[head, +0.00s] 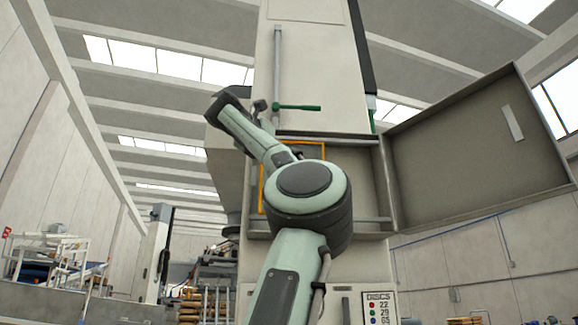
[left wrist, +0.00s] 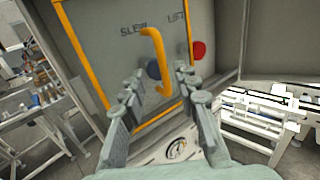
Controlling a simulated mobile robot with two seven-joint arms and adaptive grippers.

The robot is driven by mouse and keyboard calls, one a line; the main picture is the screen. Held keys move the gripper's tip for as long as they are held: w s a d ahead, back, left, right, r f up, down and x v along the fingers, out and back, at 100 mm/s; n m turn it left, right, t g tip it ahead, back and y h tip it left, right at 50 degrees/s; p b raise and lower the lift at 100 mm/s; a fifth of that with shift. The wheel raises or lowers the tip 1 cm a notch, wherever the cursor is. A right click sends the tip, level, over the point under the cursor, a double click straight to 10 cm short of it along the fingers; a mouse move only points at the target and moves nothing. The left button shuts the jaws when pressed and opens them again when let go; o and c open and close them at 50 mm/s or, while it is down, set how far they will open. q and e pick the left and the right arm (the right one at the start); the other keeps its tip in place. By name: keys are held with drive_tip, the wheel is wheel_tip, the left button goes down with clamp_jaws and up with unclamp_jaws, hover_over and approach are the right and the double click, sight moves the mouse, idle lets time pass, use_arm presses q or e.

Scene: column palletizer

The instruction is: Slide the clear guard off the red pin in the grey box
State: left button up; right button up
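In the left wrist view, the clear guard shows as an orange-edged frame (left wrist: 79,50) over the grey back panel. An orange bent handle (left wrist: 158,52) stands out from it. The red pin (left wrist: 199,50) is a round knob under the word LIFT, just right of the frame's right edge. A dark blue knob (left wrist: 153,69) sits behind the handle, under the word SLEW. My left gripper (left wrist: 158,80) is open, its fingers either side of the handle's lower part; contact is unclear. In the head view, the grey box (head: 372,226) is partly hidden by my arm, which also hides the gripper.
The box's door (head: 480,150) stands open to the right. A vertical rod with a green lever (head: 297,107) is above the box. A panel with colored dots and numbers (head: 379,308) is below. White metal racks (left wrist: 262,118) show beyond the box at right.

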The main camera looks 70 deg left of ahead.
use_arm(q)
drive_tip(key=v, duration=0.8)
